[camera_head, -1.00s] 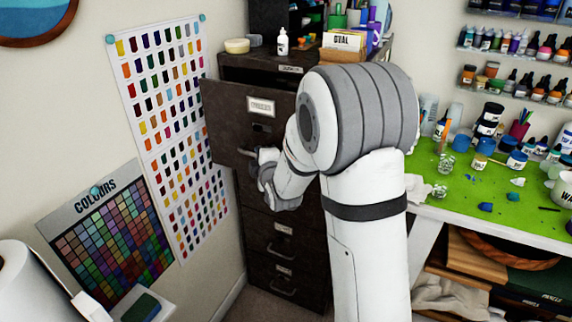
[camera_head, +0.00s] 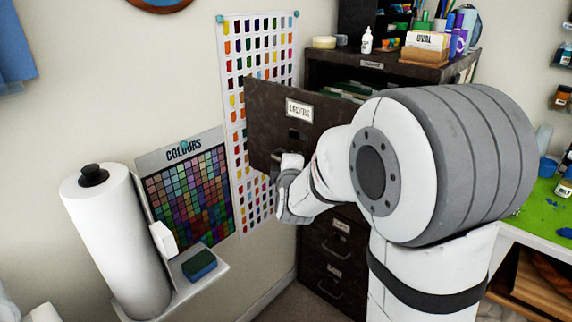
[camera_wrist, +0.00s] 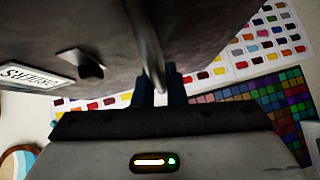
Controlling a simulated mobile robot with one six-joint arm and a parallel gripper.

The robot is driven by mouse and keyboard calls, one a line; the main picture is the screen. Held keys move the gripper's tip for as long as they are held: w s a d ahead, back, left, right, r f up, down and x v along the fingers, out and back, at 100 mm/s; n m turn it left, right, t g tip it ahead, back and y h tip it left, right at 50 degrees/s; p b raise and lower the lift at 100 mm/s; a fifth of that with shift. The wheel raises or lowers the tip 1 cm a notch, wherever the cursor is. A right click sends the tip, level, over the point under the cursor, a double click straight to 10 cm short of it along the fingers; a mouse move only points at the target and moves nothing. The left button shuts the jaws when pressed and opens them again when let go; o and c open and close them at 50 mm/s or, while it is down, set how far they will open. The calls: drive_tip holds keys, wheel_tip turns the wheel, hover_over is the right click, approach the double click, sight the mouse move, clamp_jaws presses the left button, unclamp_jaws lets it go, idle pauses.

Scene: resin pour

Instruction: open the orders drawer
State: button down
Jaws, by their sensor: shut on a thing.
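The orders drawer (camera_head: 268,110) is the top drawer of a dark metal filing cabinet (camera_head: 405,70). It is pulled well out, and folders (camera_head: 352,89) show inside it behind the front. Its white label (camera_head: 299,110) is on the front, and the label also shows sideways in the wrist view (camera_wrist: 33,76). My gripper (camera_wrist: 160,88) is shut on the drawer's metal bar handle (camera_wrist: 148,45), below the label. In the head view my gripper (camera_head: 287,168) is at the drawer's lower front, and my arm hides the drawer's right part.
Lower drawers (camera_head: 336,255) of the cabinet are shut. A paper roll (camera_head: 115,240) and a small shelf (camera_head: 205,280) with a sponge (camera_head: 199,264) are at the left. A green-topped bench (camera_head: 545,215) is at the right. Colour charts (camera_head: 190,190) hang on the wall.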

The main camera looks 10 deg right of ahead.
drive_tip(key=shift+w+d, duration=0.1)
drive_tip(key=shift+d, duration=0.25)
drive_tip(key=c, duration=1.9)
unclamp_jaws()
drive_tip(key=shift+o, duration=0.9)
drive_tip(key=shift+s+d+r, duration=0.1)
drive_tip(key=shift+s+d, duration=0.1)
drive_tip(key=shift+o, duration=1.1)
drive_tip(key=s, duration=0.7)
drive_tip(key=shift+s+a+r, duration=0.3)
drive_tip(key=shift+a+r, duration=0.1)
drive_tip(key=shift+r, duration=0.05)
